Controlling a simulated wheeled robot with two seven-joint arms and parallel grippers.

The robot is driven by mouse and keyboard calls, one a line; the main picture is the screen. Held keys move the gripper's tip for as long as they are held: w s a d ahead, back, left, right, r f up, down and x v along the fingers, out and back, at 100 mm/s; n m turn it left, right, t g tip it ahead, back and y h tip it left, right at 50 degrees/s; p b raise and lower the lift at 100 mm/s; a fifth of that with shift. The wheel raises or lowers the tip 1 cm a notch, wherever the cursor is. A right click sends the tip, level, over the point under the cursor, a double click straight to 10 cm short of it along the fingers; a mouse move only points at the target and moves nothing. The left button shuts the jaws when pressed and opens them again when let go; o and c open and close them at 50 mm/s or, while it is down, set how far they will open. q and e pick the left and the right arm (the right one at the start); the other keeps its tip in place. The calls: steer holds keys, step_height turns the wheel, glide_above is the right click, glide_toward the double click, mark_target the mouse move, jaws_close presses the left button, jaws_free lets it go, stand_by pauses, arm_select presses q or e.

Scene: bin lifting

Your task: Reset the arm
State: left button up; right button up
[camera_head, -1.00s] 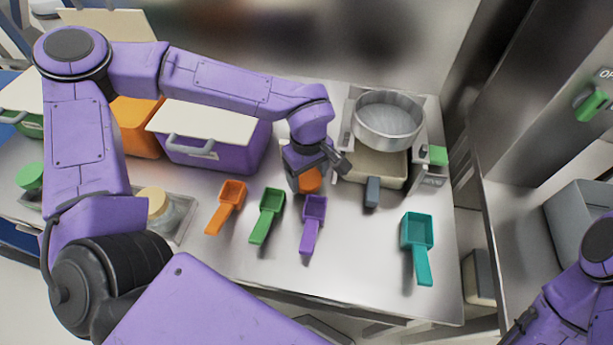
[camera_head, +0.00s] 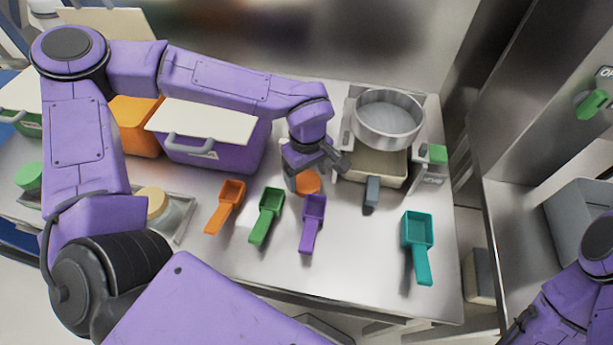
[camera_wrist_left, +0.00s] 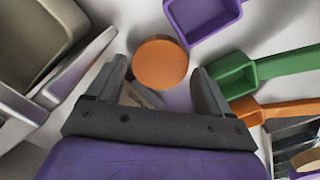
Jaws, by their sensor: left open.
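My left gripper (camera_head: 318,172) is at the middle of the table, pointing down. In the left wrist view the left gripper (camera_wrist_left: 158,92) is open, its two fingers apart. An orange round lid or disc (camera_head: 308,183) is just beyond and between the fingertips; it also shows in the left wrist view (camera_wrist_left: 160,62). The disc appears to be resting on the table, not gripped. My right arm shows at the lower right edge of the head view; its gripper is out of sight.
Orange (camera_head: 226,205), green (camera_head: 267,215), purple (camera_head: 313,222) and teal (camera_head: 417,246) scoops lie on the table. A scale with a metal sieve (camera_head: 388,118) stands behind on the right. Orange (camera_head: 137,125) and purple (camera_head: 215,150) bins are at back left.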

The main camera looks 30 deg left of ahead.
arm_select(q)
step_height(320, 180, up, 10)
steer(key=shift+r, duration=0.15)
